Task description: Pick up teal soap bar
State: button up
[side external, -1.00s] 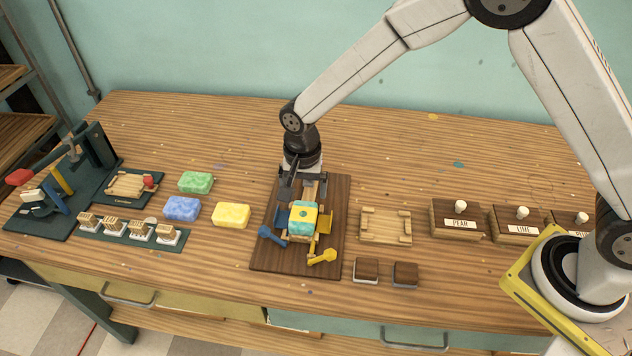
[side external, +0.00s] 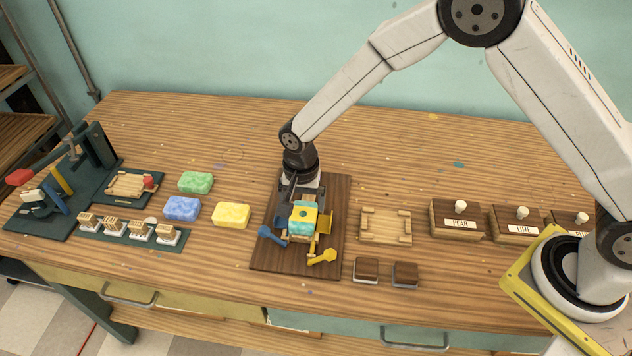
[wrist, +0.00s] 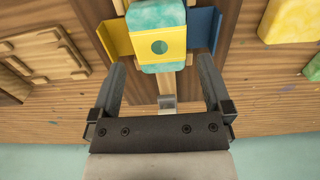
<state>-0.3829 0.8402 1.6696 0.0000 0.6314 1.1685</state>
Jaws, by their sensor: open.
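The teal soap bar (side external: 301,228) lies in a small wooden fixture on a dark brown board (side external: 265,262). A yellow plate with a round hole (side external: 304,214) covers the middle of the bar, and teal shows on both sides of it. In the wrist view the teal soap bar (wrist: 156,16) is at the top centre, with the yellow plate (wrist: 178,47) across it. My gripper (wrist: 160,72) is open and empty, its two fingers apart and pointing toward the bar. In the side view my gripper is just behind the fixture, partly hiding it; contact cannot be told.
A blue lever (side external: 270,236) and a yellow lever (side external: 322,257) flank the fixture. Green (side external: 195,182), blue (side external: 182,208) and yellow (side external: 231,215) bars lie to the left. A wooden tray (side external: 386,240) and two small brown-topped blocks (side external: 366,270) are to the right.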

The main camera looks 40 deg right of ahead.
aim_at(303, 214)
jog(key=shift+f, duration=2.15)
jog(key=c, duration=1.1)
jog(key=shift+r, duration=0.15)
jog(key=shift+r, duration=0.75)
jog(key=s+d+r, duration=0.1)
jog(key=s+r, duration=0.2)
jog(key=s, duration=0.1)
jog(key=s+d+r, duration=0.2)
jog(key=s+r, duration=0.2)
jog(key=s, duration=0.1)
jog(key=s+d+r, duration=0.1)
jog(key=s+r, duration=0.3)
jog(key=shift+s+d+r, duration=0.15)
jog(key=shift+s, duration=0.05)
